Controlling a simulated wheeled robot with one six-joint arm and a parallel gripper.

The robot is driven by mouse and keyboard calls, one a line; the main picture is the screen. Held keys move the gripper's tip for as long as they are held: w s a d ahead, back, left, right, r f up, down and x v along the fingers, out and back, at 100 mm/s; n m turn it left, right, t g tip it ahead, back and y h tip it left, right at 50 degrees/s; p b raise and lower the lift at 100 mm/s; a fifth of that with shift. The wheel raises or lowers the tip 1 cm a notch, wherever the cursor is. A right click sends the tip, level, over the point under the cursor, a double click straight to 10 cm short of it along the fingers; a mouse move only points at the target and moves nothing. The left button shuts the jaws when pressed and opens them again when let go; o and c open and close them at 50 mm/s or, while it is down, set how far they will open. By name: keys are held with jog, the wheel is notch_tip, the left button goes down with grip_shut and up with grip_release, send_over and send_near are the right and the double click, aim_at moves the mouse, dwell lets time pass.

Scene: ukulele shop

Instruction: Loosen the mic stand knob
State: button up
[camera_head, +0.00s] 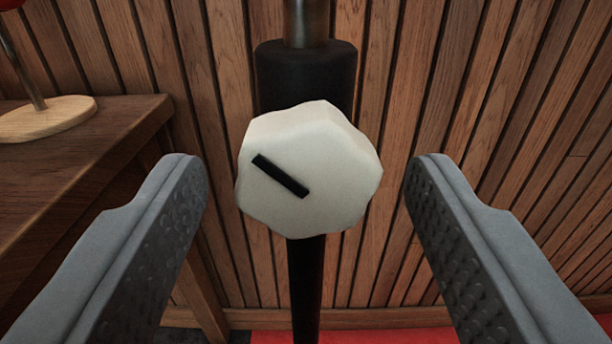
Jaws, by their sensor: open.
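The mic stand knob (325,170) is a white, lobed knob with a black mark slanting from upper left to lower right. It sits at the centre of the view on the front of the mic stand's black collar (305,75). A metal tube (306,22) rises from the collar, and a black pole (306,285) runs down below the knob. My gripper (302,170) is open, with one grey finger on each side of the knob. Both fingers show clear gaps to the knob. The knob hides part of the collar.
A dark wooden table (85,150) stands at the left, bearing a round pale wooden base (46,118) with a thin metal stem. A slatted wood wall (450,90) fills the background. A red floor covering (380,336) shows at the bottom.

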jog(key=c, duration=1)
jog(key=shift+n, duration=0.3)
jog(key=n, duration=1)
jog(key=shift+d, duration=0.1)
jog(key=shift+n, duration=0.3)
jog(key=o, duration=1)
